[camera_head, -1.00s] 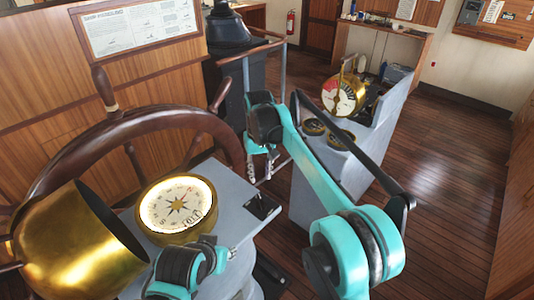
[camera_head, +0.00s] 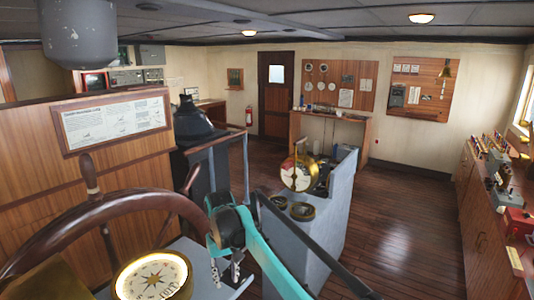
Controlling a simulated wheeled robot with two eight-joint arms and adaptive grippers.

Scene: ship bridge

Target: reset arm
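My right arm is teal and black and comes in from the bottom, right of centre. Its gripper (camera_head: 226,269) hangs pointing down, right of the compass and near the grey compass stand. Its two grey fingers look apart, with nothing seen between them. My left gripper is not in view. The brass compass (camera_head: 153,277) with a white dial sits at the bottom left, cut off by the picture's lower edge.
A wooden ship's wheel (camera_head: 60,231) stands at the left. A grey console (camera_head: 335,205) with a brass telegraph (camera_head: 299,173) stands beyond my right arm. Open plank floor (camera_head: 405,230) lies to its right, before a wooden counter (camera_head: 485,225).

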